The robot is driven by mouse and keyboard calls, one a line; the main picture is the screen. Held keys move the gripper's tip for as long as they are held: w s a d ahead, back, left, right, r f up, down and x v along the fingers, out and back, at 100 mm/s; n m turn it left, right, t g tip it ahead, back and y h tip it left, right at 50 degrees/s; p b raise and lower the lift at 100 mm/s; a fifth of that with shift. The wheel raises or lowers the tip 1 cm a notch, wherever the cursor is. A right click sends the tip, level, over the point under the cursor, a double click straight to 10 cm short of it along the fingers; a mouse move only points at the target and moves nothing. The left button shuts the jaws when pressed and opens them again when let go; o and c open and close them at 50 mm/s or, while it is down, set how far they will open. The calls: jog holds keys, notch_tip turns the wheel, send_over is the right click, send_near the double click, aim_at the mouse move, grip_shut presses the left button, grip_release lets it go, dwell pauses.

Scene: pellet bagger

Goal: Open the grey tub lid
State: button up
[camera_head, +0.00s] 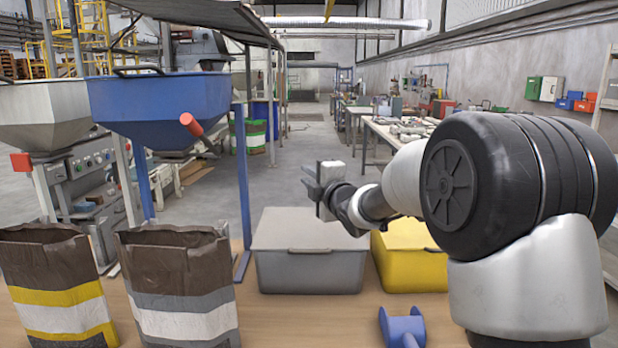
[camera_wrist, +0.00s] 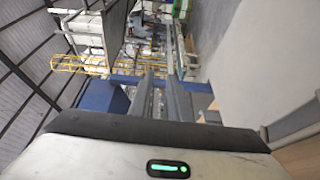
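The grey tub (camera_head: 310,272) stands on the wooden table in the middle of the head view. Its grey lid (camera_head: 295,228) lies flat and closed on top, with a small handle (camera_head: 310,250) at the front edge. My gripper (camera_head: 309,180) is in the air above the tub's right part, clear of the lid, pointing left in the head view. Its two fingers (camera_wrist: 160,98) are apart with nothing between them in the wrist view. My arm hides the lid's right back corner.
A yellow tub (camera_head: 412,265) stands right of the grey tub, partly behind my arm. Two open paper bags (camera_head: 183,305) (camera_head: 62,300) stand at left. A blue scoop (camera_head: 402,328) lies in front. A blue hopper (camera_head: 160,98) and its post (camera_head: 242,180) rise behind.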

grip_shut()
dwell(1.1)
jog(key=shift+c, duration=1.8)
grip_release()
jog(key=o, duration=0.4)
jog(key=shift+c, duration=0.2)
jog(key=shift+s, duration=0.1)
jog(key=v, duration=1.7)
jog(key=shift+p, duration=0.4)
jog(key=shift+s+f, duration=0.1)
